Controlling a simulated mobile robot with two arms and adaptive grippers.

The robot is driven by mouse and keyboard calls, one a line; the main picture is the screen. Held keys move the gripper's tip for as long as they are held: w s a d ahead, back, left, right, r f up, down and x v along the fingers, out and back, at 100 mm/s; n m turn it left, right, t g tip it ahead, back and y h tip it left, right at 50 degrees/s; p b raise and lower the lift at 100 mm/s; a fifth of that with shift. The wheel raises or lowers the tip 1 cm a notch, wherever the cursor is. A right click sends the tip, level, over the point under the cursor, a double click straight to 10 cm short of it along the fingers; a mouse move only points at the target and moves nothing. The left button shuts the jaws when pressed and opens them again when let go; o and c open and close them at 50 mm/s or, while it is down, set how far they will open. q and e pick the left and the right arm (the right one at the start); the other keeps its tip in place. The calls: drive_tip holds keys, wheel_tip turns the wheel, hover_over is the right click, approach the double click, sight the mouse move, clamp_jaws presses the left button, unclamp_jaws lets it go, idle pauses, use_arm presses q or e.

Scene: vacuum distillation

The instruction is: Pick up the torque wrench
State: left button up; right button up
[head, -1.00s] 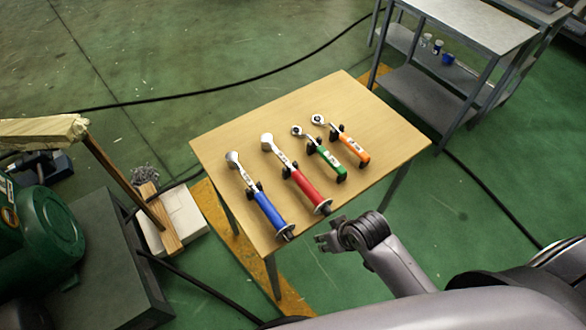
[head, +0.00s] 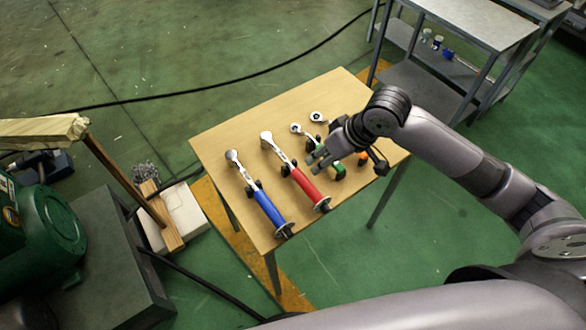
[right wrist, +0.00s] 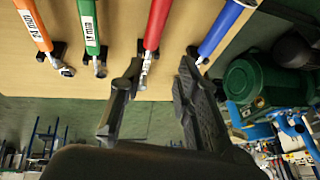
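Torque wrenches lie side by side on the wooden table (head: 225,130): one with a blue handle (head: 265,205), one red (head: 305,185), one green (head: 337,172) and one orange (head: 362,158). My right gripper (head: 316,157) is above the table, beside the red wrench, and covers much of the green and orange ones in the head view. In the right wrist view the right gripper (right wrist: 160,65) is open and empty, its fingers spread below the red wrench (right wrist: 155,25) and the blue wrench (right wrist: 218,30). My left gripper is not in view.
Dark holders support the wrenches on the table. A grey metal shelf cart (head: 480,25) stands at the back right. A green machine (head: 45,225) and a white box (head: 180,220) are at the left. The table's left part is bare.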

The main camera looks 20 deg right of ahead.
drive_tip(key=p, duration=0.1)
approach(301, 175)
drive_tip(key=x, duration=0.6)
drive_tip(key=shift+w+a+f, duration=0.15)
drive_tip(key=shift+s+p+x, duration=0.2)
drive_tip(key=shift+p+x, duration=0.4)
drive_tip(key=shift+x, duration=2.1)
drive_tip(key=shift+d+f, duration=0.1)
drive_tip(key=shift+d, duration=0.1)
clamp_jaws()
drive_tip(key=shift+w, duration=0.15)
